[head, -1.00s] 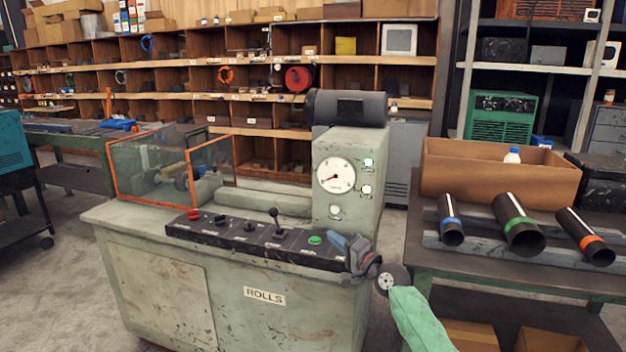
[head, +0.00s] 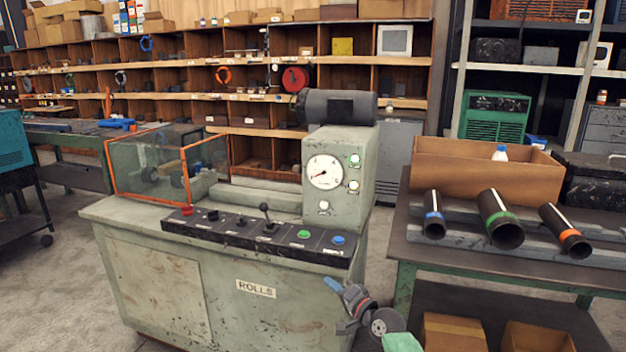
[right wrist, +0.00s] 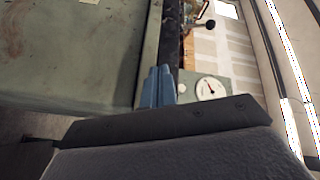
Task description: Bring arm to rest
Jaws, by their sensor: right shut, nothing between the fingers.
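My right gripper (head: 333,285) is low at the right front of the rolls machine (head: 170,285), below its control panel. Its blue fingers are shut with nothing between them. In the right wrist view the shut blue fingers (right wrist: 158,86) show against the machine's green cabinet (right wrist: 75,45) and dark panel edge. The black control panel (head: 255,236) carries several knobs, a lever, a green button (head: 304,234) and a blue button (head: 338,240), all clear of the gripper. My left gripper is not in view.
Cardboard boxes (head: 452,332) sit below. A guard with orange edges (head: 160,165) stands on the machine's left.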

